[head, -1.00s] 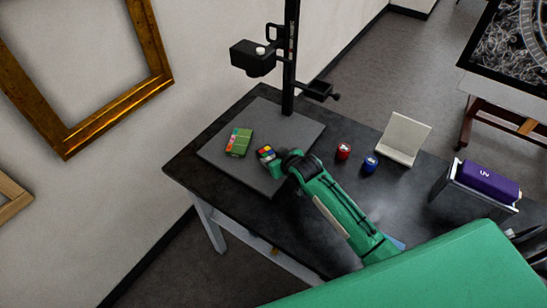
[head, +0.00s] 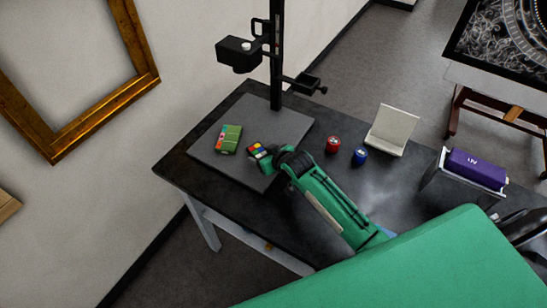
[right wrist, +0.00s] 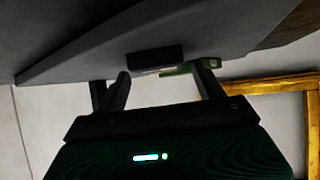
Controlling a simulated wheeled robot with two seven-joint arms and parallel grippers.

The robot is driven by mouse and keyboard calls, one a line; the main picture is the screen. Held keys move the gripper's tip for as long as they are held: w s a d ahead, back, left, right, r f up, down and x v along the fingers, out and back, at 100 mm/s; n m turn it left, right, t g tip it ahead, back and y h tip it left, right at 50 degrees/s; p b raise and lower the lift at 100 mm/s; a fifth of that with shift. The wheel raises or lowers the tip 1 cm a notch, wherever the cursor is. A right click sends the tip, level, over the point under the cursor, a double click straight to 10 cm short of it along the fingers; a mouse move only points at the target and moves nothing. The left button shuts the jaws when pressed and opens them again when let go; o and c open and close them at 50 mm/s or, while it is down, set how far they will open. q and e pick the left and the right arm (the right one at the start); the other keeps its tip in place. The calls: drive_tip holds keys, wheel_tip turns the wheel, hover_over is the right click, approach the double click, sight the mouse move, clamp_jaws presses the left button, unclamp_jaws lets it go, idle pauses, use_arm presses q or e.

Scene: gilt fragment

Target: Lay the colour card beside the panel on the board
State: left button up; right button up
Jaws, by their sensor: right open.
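The panel (head: 229,139), green with a strip of coloured patches on its left edge, lies on the grey board (head: 208,157). The colour card (head: 259,151), dark with bright patches, is on the board to the right of the panel, with a narrow gap between them. My right gripper (head: 266,157) is open and low over the board at the card. In the right wrist view its two fingers (right wrist: 160,82) are apart. A dark slab (right wrist: 155,58), seemingly the card edge-on, shows between and beyond the fingertips against the board. A bit of green panel shows behind it. My left gripper is not in view.
A black camera stand column (head: 276,60) rises at the board's back. Red (head: 333,145) and blue (head: 360,156) pots, a white folded stand (head: 391,130) and a purple roll (head: 476,170) are on the dark table (head: 310,228). A gilt frame (head: 100,113) hangs on the left wall.

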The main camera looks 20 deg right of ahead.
drive_tip(key=b+v, duration=0.1)
drive_tip(key=v, duration=1)
drive_tip(key=shift+r+b, duration=0.15)
drive_tip(key=shift+b, duration=0.2)
drive_tip(key=shift+s+d, duration=0.1)
drive_tip(key=shift+s, duration=0.05)
